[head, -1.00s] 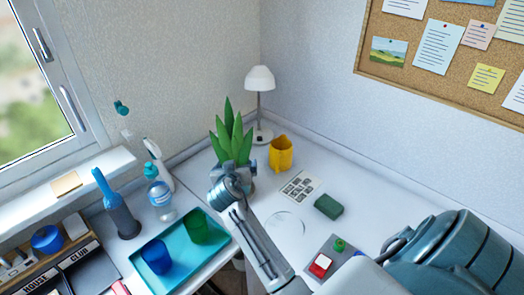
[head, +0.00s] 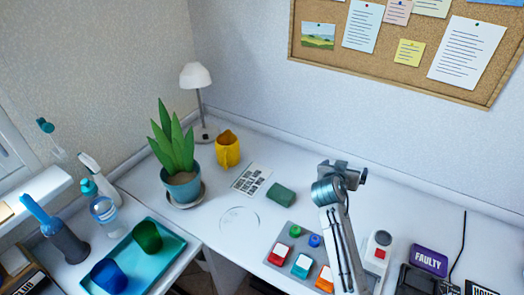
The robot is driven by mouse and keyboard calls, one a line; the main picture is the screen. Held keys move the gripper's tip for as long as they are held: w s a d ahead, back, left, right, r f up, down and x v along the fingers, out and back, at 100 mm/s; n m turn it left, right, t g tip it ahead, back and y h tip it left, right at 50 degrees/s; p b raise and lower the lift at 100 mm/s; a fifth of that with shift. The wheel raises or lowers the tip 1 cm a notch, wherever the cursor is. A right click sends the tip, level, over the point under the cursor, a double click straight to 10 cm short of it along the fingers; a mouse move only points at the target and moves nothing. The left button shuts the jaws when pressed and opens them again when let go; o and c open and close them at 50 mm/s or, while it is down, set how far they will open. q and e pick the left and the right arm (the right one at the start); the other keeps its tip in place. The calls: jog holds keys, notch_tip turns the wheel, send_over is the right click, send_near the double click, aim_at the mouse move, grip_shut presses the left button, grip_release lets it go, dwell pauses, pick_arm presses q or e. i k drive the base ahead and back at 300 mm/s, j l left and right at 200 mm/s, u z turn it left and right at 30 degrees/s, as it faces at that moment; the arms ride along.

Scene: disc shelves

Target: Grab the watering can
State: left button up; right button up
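The yellow can-like vessel (head: 228,149) stands upright at the back of the desk in the head view, between the potted plant and the lamp on one side and a printed card on the other. I take it for the watering can; its spout and handle are hard to make out. My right gripper (head: 343,174) is over the right part of the desk, well to the right of the yellow vessel and apart from it. It is seen from behind, so whether its fingers are open or shut is unclear. My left gripper is out of view.
A potted plant (head: 182,187) and a white lamp (head: 198,95) stand beside the yellow vessel. A green block (head: 281,195), a clear disc (head: 239,221) and a button panel (head: 289,275) lie in front. A teal tray (head: 174,253) with two cups is at left.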

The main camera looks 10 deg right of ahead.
aim_at(229, 156)
jog(key=i+j+u, duration=0.1)
jog(key=i+u, duration=0.2)
jog(key=u, duration=0.15)
jog(key=i+u, duration=0.45)
jog(key=k, duration=0.1)
